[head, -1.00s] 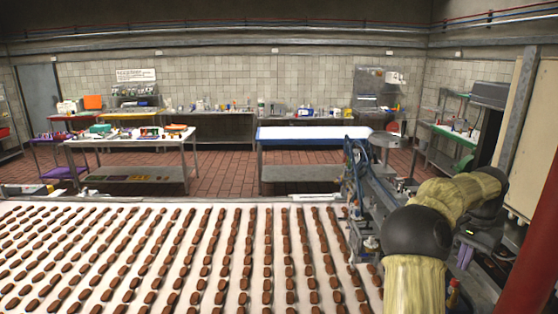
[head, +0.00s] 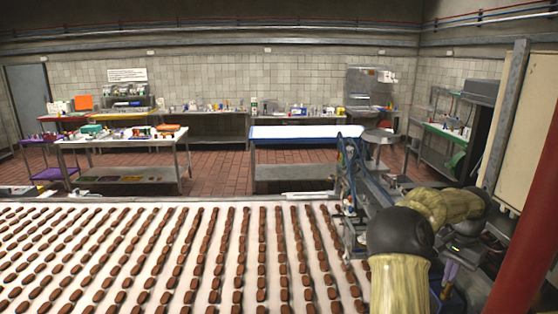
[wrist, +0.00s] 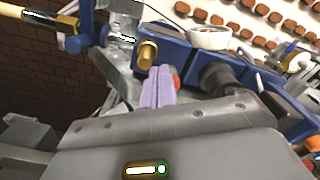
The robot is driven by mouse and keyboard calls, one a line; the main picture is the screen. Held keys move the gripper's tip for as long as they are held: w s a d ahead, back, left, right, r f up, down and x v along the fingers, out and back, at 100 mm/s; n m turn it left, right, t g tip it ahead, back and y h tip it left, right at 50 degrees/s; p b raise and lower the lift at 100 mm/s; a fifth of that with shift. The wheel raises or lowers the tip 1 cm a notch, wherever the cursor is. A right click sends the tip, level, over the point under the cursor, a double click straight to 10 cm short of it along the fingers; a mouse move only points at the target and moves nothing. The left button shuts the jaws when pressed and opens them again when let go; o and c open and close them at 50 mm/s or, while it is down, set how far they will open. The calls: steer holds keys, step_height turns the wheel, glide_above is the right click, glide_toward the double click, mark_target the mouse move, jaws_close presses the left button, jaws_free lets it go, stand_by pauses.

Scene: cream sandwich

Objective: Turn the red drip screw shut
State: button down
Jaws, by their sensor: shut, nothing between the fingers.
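In the wrist view, my gripper (wrist: 160,72) shows as two pale purple fingers pressed together with no gap. A small red part (wrist: 176,82), which looks like the red drip screw, shows just right of the fingers and is partly hidden by them. I cannot tell whether they touch. It sits among the blue and metal parts of the machine (wrist: 205,62). In the head view, my gripper (head: 449,273) is at the lower right beside my arm, and the red screw cannot be made out there.
A brass knob (wrist: 147,52) and a round white gauge (wrist: 209,38) are close to the fingers. A white conveyor (head: 225,270) with rows of brown biscuits lies left of the machine. A red post (head: 528,230) stands at the right. Tables stand behind.

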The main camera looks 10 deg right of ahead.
steer(key=shift+w+d+p, duration=0.1)
steer(key=shift+w+p, duration=0.1)
steer(key=shift+p, duration=0.1)
stand_by(0.8)
steer(key=shift+w+r+p, duration=0.1)
steer(key=shift+w+p, duration=0.05)
steer(key=shift+p, duration=0.3)
steer(key=shift+w+a, duration=0.3)
steer(key=shift+w, duration=0.35)
steer(key=shift+a, duration=0.4)
stand_by(0.4)
step_height(320, 180, up, 6)
steer(key=shift+f, duration=0.15)
stand_by(0.6)
